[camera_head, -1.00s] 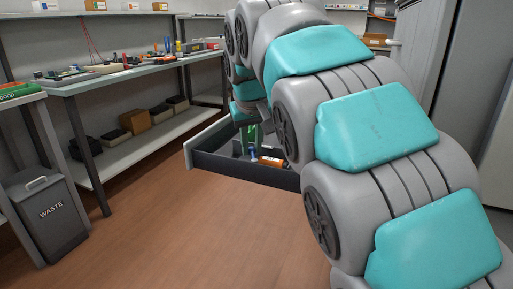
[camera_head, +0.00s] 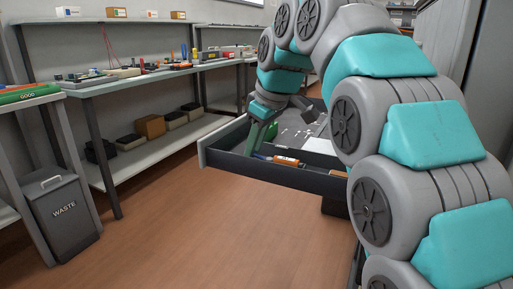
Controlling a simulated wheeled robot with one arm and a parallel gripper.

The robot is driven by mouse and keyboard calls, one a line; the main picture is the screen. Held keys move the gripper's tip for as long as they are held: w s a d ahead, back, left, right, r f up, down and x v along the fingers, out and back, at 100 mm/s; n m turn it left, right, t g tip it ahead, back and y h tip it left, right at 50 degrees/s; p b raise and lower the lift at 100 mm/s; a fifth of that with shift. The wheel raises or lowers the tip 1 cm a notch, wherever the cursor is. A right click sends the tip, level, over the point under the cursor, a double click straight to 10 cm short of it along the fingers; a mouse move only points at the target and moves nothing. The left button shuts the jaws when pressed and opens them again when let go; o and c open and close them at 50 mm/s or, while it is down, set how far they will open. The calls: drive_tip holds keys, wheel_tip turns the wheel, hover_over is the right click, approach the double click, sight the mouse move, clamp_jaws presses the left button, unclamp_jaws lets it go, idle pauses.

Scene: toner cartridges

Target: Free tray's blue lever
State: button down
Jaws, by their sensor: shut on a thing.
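The tray (camera_head: 205,153) looks like a pulled-out, open drawer with dark walls and a pale front. My gripper (camera_head: 254,148), with green fingers, reaches down into its front left part. The fingers are shut on a small blue piece (camera_head: 262,156), which looks like the blue lever and shows only as a sliver. The fingers and the tray's near wall hide most of it. An orange cylinder (camera_head: 287,161) lies just right of the fingertips, behind the near wall.
Small pale pieces (camera_head: 292,132) lie farther back in the tray. My arm covers the right side of the view. A workbench (camera_head: 140,78) with tools and a lower shelf of boxes stands left. A waste bin (camera_head: 62,215) stands front left. The brown floor between is clear.

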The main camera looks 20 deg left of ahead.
idle(0.3)
drive_tip(key=c, duration=0.7)
unclamp_jaws()
